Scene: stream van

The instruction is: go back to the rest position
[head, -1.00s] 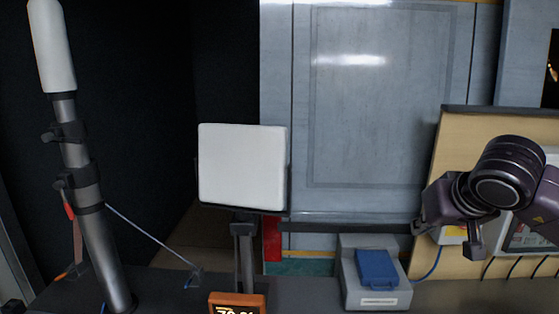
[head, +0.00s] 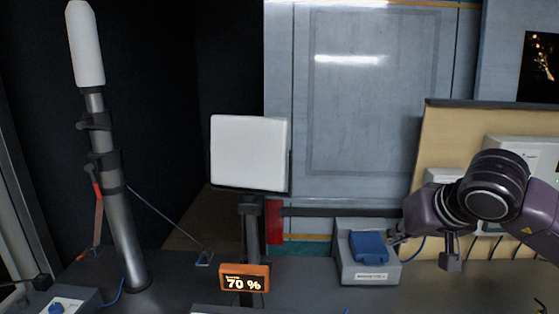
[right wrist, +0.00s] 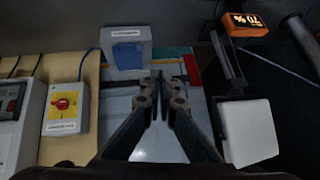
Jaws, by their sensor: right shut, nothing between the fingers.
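My right gripper (head: 397,238) is at the right of the head view, just beside the blue lever or flap (head: 368,246) of a grey box (head: 350,272). In the head view its fingers are small and partly hidden by my wrist. In the right wrist view the gripper (right wrist: 160,76) has its fingers together with nothing between them. The grey box (right wrist: 113,62) with its blue part (right wrist: 127,53) lies beyond the fingertips there, and I cannot tell whether they touch. My left gripper does not show.
A white square panel (head: 249,153) on a post stands mid-view, with an orange-framed 70 % display (head: 244,279) in front. A mast with a white top (head: 86,45) stands left. A wooden board (head: 437,150) carries boxes, including a yellow one with a red knob (right wrist: 64,102).

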